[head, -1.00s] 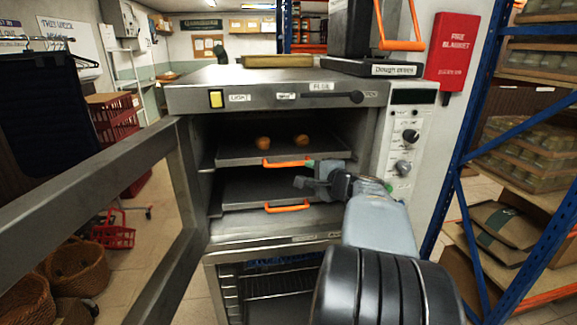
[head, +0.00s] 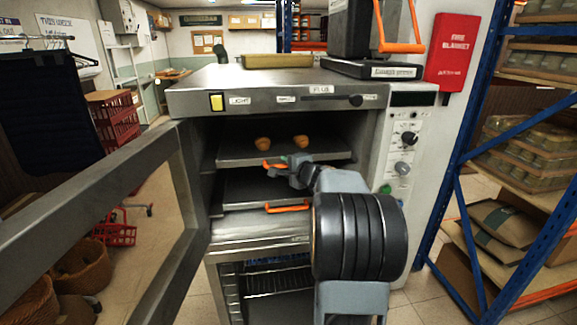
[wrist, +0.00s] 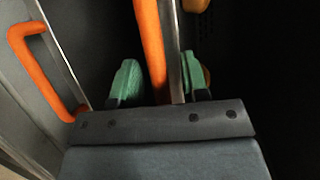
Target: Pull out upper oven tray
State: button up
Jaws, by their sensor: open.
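The upper oven tray (head: 240,155) is a dark flat tray inside the open oven, with two brown buns (head: 263,144) on it. Its orange handle (head: 272,165) is partly hidden by my gripper (head: 287,165) in the head view. In the wrist view my gripper (wrist: 158,75) is open, its green fingertips on either side of the upper handle (wrist: 149,40). The tray's metal front edge (wrist: 175,45) also appears between the fingers there. I cannot tell whether a finger touches the handle.
The lower tray's orange handle (head: 287,208) is just below; it also shows in the wrist view (wrist: 30,45). The oven door (head: 95,195) stands open at the left. A blue rack (head: 480,130) stands at the right.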

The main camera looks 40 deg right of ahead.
grip_shut()
dwell(0.3)
jog(key=shift+s, duration=0.15)
